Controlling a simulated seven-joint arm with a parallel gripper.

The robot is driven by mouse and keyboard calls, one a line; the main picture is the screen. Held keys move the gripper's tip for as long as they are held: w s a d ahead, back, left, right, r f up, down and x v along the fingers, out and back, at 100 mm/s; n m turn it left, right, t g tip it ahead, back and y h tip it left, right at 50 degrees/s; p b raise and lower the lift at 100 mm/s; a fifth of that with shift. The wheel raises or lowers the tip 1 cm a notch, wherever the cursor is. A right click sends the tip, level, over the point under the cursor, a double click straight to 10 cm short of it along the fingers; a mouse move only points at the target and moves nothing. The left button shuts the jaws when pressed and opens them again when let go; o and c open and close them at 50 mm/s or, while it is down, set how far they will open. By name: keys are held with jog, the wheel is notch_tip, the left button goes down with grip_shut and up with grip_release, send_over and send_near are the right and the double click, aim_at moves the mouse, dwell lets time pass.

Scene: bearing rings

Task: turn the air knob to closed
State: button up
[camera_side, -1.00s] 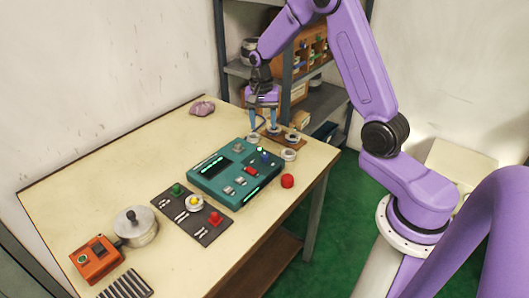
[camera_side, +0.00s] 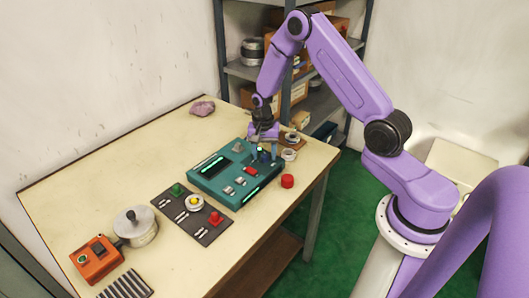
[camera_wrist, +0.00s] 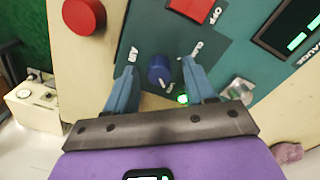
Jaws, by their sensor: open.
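The air knob is a small blue knob (camera_wrist: 160,71) on the teal control box (camera_side: 207,185), beside a printed label that reads AIR in the wrist view. My gripper (camera_wrist: 160,65) is open, with one blue finger on each side of the knob; gaps show between knob and fingers. In the side view my gripper (camera_side: 263,156) points down over the right end of the box, and its fingers partly hide the knob. The knob's pointer and the end-position lettering are too small to read surely.
A red round piece (camera_side: 287,181) and pale rings (camera_side: 289,155) lie beside the box. A dark mat (camera_side: 180,222) with coloured buttons is in front.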

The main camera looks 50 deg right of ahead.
grip_shut()
jog(key=n, duration=0.4)
jog(key=shift+n, duration=0.3)
jog(key=n, duration=0.4)
jog(key=shift+n, duration=0.3)
jog(key=n, duration=0.4)
jog(key=shift+n, duration=0.3)
jog(key=shift+n+t, duration=0.3)
jog(key=shift+n, duration=1.8)
